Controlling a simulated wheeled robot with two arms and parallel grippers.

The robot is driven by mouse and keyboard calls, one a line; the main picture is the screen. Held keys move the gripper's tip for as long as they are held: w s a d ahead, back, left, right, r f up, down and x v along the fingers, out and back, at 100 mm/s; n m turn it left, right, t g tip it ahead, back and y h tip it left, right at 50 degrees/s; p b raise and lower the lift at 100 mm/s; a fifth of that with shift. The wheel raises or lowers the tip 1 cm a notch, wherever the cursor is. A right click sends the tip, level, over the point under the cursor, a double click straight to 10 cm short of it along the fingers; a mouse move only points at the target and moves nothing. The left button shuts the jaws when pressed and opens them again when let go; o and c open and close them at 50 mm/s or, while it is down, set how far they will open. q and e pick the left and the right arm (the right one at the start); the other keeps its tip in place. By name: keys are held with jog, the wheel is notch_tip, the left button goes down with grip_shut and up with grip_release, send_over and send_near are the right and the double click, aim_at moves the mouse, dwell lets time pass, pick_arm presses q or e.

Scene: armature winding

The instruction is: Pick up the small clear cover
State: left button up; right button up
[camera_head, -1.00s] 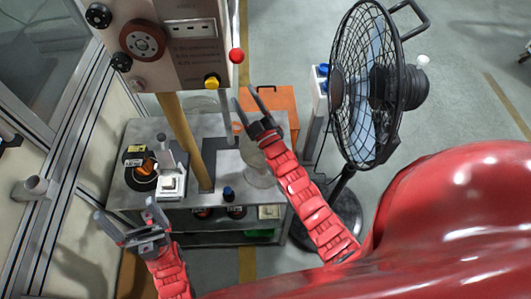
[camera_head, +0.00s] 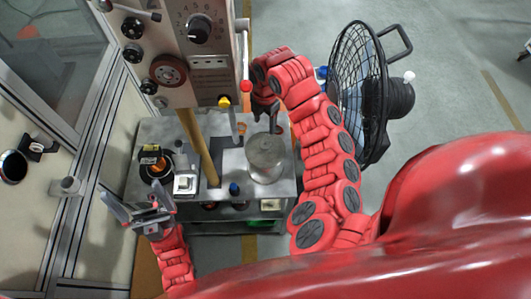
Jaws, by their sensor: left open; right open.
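A small clear cover (camera_head: 266,160), a see-through round cylinder with a grey tint, stands on the right part of the metal bench (camera_head: 228,158). My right gripper (camera_head: 266,122) points down just behind the cover's top edge in the picture. It is open and holds nothing that I can see. Whether it touches the cover cannot be told. My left gripper (camera_head: 136,200) is open and empty at the bench's front left, well away from the cover.
A machine head with dials (camera_head: 188,50) hangs over the bench, with a tan post (camera_head: 203,150) below it. A copper wire spool (camera_head: 155,165) and a white switch box (camera_head: 186,183) sit on the left. A black fan (camera_head: 365,95) stands to the right.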

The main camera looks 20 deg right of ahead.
jog(key=b, duration=0.3)
send_over(265, 144)
jog(key=f, duration=0.6)
jog(key=shift+w+f, duration=0.2)
jog(key=shift+w, duration=0.05)
jog(key=f+p, duration=0.3)
jog(key=f, duration=0.1)
jog(key=shift+s+f, duration=0.1)
jog(key=shift+s, duration=0.1)
jog(key=shift+d+f, duration=0.1)
jog(key=shift+f, duration=0.45)
jog(key=shift+c, duration=0.3)
grip_shut()
